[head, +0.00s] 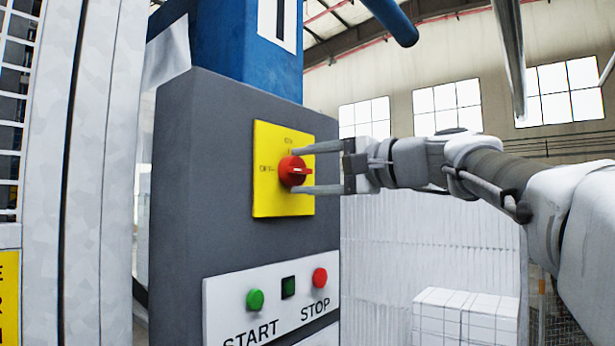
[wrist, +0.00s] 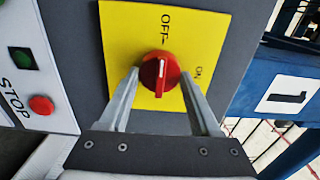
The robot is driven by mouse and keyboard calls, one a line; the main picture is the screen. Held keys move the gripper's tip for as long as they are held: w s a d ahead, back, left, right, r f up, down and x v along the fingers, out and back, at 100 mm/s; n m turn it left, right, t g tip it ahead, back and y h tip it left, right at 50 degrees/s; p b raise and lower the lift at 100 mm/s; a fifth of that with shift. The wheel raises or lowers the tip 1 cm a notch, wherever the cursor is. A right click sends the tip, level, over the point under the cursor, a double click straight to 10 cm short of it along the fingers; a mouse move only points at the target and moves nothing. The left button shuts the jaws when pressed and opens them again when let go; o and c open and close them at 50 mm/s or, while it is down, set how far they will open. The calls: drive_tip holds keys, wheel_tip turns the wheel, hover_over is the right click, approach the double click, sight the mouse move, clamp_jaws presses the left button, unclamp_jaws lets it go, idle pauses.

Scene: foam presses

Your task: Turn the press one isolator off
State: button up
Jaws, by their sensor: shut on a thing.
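The press one isolator is a red round knob (head: 290,171) with a raised handle on a yellow plate (head: 265,205). The plate is marked ON at the top and OFF at the left in the head view. The handle lies level, in line with OFF. In the wrist view the knob (wrist: 160,68) has its pale line upright, toward OFF at the top of the yellow plate (wrist: 122,30); ON is at the right. My gripper (head: 295,172) is shut on the knob, one finger above and one below. Finger contact is hard to see.
The dark grey box (head: 205,170) carries the plate. Below it a white panel has a green START button (head: 255,299), a dark green square (head: 288,287) and a red STOP button (head: 320,277). A blue column (head: 230,45) rises above. White stacked blocks (head: 465,315) stand at the lower right.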

idle(0.4)
drive_tip(key=o, duration=1.4)
drive_tip(key=shift+c, duration=0.2)
drive_tip(key=v, duration=1.7)
drive_tip(key=shift+s+d+f, duration=0.1)
drive_tip(key=shift+s, duration=0.05)
drive_tip(key=s+a+f+n+g+h+p, duration=0.1)
drive_tip(key=s+f+g+h, duration=0.15)
drive_tip(key=f, duration=0.65)
drive_tip(key=s+a+f+n+g+h+p, duration=0.1)
drive_tip(key=s+f+h, duration=0.25)
drive_tip(key=f, duration=0.65)
drive_tip(key=s+a+f+n+g+h+p, duration=0.1)
drive_tip(key=s+f+h+p, duration=0.15)
drive_tip(key=f, duration=0.65)
drive_tip(key=s+d+f+n+h, duration=0.3)
drive_tip(key=s+f+n+h, duration=0.1)
drive_tip(key=f, duration=0.6)
drive_tip(key=shift+s+d+n+g+h, duration=0.3)
drive_tip(key=shift+s+g+h, duration=0.15)
drive_tip(key=shift+s+h, duration=0.45)
